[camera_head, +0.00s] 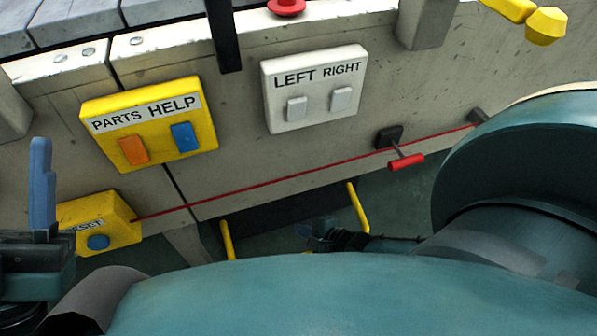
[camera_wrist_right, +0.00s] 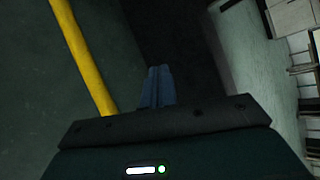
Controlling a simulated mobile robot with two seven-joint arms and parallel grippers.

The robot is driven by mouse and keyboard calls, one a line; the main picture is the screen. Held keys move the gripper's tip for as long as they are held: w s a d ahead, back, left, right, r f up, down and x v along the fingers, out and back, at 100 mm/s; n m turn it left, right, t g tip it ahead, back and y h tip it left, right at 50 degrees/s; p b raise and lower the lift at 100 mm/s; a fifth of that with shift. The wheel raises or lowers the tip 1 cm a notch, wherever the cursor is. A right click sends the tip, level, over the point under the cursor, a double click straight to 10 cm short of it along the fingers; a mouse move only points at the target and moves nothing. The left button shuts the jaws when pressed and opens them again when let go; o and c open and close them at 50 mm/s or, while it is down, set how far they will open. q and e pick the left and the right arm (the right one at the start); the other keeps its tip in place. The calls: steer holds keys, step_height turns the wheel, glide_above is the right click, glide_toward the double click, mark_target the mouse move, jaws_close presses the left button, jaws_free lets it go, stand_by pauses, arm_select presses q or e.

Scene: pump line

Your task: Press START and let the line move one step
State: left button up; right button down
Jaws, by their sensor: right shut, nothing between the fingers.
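No button labelled START is visible in either view. A white panel (camera_head: 313,86) marked LEFT and RIGHT has two pale buttons on the line's side. Left of it, a yellow panel (camera_head: 149,122) marked PARTS and HELP has an orange and a blue button. My right gripper (camera_head: 306,232) is low, near the yellow bars and apart from the panels; its blue fingers (camera_wrist_right: 157,87) are together and empty in the right wrist view. My left gripper (camera_head: 41,185) is at the left edge, fingers upward, seen edge-on, so its opening is unclear.
A yellow box (camera_head: 98,222) with a blue button and a partly hidden label sits low left. A red cord (camera_head: 290,178) runs along the side beside a red handle (camera_head: 406,162). A red knob (camera_head: 287,7) is at the top edge. Yellow bars (camera_head: 358,208) flank a dark area below.

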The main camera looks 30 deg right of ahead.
steer(key=shift+w+f, duration=0.15)
steer(key=shift+f, duration=0.25)
steer(key=shift+w+d+f, duration=0.1)
steer(key=shift+w+f, duration=0.1)
steer(key=shift+f, duration=0.7)
steer(key=shift+w+d+f, duration=0.1)
steer(key=shift+w+f, duration=0.1)
steer(key=shift+f, duration=0.65)
stand_by(2.1)
steer(key=shift+s+a+r+p, duration=0.1)
steer(key=shift+s+r+p, duration=0.1)
steer(key=shift+r+p, duration=0.55)
steer(key=shift+s+r+p, duration=0.15)
steer(key=shift+r+p, duration=0.55)
steer(key=shift+s+a+r+p, duration=0.1)
steer(key=shift+s+r+p, duration=0.1)
steer(key=shift+r+p, duration=0.55)
steer(key=shift+r, duration=0.1)
